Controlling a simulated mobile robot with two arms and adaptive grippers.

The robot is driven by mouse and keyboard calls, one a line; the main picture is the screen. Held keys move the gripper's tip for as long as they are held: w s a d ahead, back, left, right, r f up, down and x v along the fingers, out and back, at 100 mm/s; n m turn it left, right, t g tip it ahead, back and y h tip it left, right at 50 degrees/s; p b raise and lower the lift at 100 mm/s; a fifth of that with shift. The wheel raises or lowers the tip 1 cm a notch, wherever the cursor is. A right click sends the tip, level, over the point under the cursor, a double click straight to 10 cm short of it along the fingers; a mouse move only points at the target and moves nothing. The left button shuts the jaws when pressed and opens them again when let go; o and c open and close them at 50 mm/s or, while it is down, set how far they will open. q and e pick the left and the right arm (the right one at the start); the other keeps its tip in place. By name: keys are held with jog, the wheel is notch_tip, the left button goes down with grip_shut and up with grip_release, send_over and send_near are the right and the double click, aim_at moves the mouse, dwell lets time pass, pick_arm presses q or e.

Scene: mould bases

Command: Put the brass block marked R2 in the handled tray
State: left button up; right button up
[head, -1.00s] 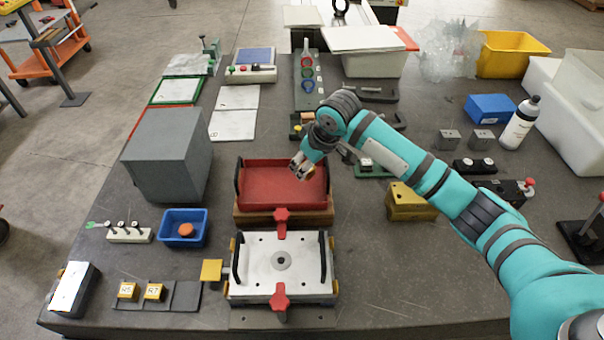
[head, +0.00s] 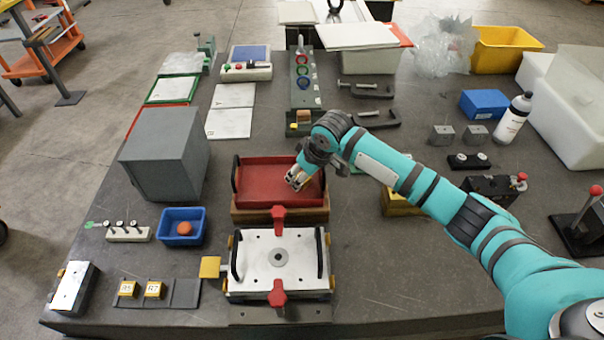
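The handled tray (head: 256,188) is red with black handles at its ends and sits on a wooden base. My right gripper (head: 295,182) points down over the right part of this tray. Its fingers are small and partly turned away, so I cannot tell whether they hold anything. Two brass blocks, seemingly marked R5 (head: 127,289) and R7 (head: 154,290), sit on a dark strip at the front left. No marking that reads R2 is legible. My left gripper is not in view.
A silver mould plate (head: 250,262) with black handles and red clamps stands in front of the tray. A large grey block (head: 160,155) and a blue bin (head: 168,238) stand to the left. A yellow block (head: 395,203) lies under my arm. The front right table is clear.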

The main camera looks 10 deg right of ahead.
jog(key=b+v, duration=0.2)
jog(key=v, duration=1)
jog(key=shift+r, duration=0.1)
notch_tip(320, 180, up, 9)
jog(key=p, duration=0.9)
jog(key=shift+s, duration=0.1)
